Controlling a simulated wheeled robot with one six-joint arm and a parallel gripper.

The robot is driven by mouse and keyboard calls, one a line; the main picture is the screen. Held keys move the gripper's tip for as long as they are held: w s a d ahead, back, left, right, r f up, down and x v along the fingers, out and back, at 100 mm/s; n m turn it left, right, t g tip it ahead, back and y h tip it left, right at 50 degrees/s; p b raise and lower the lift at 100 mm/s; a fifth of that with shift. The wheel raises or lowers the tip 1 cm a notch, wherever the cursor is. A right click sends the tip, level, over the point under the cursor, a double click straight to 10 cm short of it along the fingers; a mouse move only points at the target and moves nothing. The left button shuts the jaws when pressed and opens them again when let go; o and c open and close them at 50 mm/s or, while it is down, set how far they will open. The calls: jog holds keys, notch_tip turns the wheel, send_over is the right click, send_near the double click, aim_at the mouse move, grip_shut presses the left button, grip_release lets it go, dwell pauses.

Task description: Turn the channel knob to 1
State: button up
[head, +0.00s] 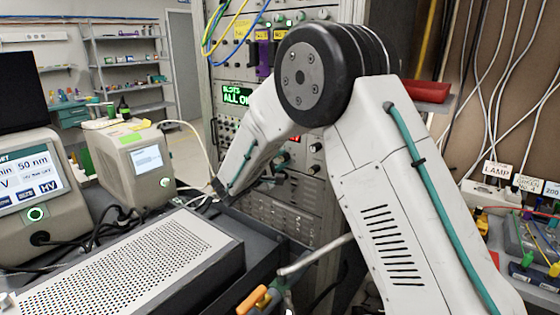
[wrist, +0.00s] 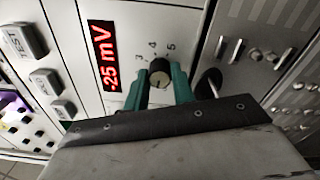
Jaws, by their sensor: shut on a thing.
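The channel knob (wrist: 160,70), small, round and dark with a pale face, shows in the wrist view on a light panel. The digits 3, 4 and 5 show in an arc above it; the rest of its scale is hidden by my gripper. My gripper (wrist: 160,82) has its two green fingers on either side of the knob and is shut on it. I cannot tell clearly which number the knob points to. In the head view my own arm crosses in front of the rack, and the knob cannot be made out there.
A red display (wrist: 104,55) reading -25 mV is left of the knob. Grey push buttons (wrist: 45,80) line the panel further left. A metal handle (wrist: 230,50) is on the right. In the head view a perforated metal box (head: 130,265) stands at front left.

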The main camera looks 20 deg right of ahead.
jog(key=shift+m, duration=1.2)
jog(key=o, duration=1)
jog(key=v, duration=0.8)
jog(key=shift+w, duration=0.1)
